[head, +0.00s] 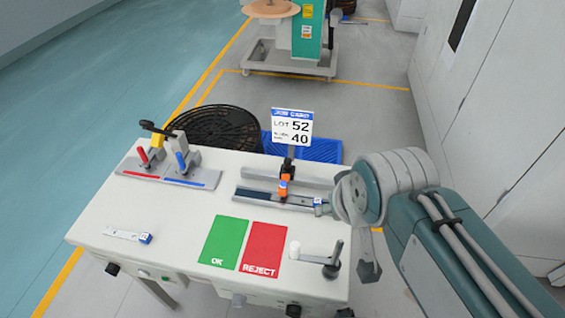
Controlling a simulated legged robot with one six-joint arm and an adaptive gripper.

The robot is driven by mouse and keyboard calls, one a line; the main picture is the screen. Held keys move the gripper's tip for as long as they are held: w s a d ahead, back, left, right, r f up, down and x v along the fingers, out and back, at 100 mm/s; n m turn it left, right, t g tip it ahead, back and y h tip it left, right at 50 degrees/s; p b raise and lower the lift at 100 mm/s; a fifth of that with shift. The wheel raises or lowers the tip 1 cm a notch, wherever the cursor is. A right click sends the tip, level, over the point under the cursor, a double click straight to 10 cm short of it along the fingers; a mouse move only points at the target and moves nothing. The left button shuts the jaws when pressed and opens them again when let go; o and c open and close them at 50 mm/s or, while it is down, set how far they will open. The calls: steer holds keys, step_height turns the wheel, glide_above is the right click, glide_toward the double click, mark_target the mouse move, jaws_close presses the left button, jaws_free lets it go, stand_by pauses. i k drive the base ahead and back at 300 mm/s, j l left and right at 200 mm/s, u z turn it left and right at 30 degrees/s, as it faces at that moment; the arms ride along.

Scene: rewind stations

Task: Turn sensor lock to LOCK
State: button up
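An orange block with a dark part above it (283,188) sits on a metal rail (258,197) near the back right of the white bench; this may be the sensor and its lock, but no LOCK marking is readable. A small blue-and-white piece (318,204) is at the rail's right end, beside my arm. My arm comes in from the right, its wrist over the bench's right edge. A grey part that looks like my gripper (369,262) hangs below the wrist, apart from the orange block. Its fingers are mostly hidden, so its opening is unclear.
The bench (180,220) carries red and blue toggle clamps (165,160), a green OK pad (224,242), a red REJECT pad (264,249), a crank (330,263) and a job card (291,127). Behind are a black round basket (212,128) and a blue crate (322,148). White cabinets (500,110) stand right.

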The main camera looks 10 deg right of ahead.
mark_target(112, 270)
steer(key=k+j+u, duration=0.45)
steer(key=j+u, duration=0.2)
steer(key=j, duration=0.15)
steer(key=i+l+u, duration=0.15)
steer(key=u, duration=0.15)
steer(key=i+l+u, duration=0.1)
steer(key=u, duration=0.2)
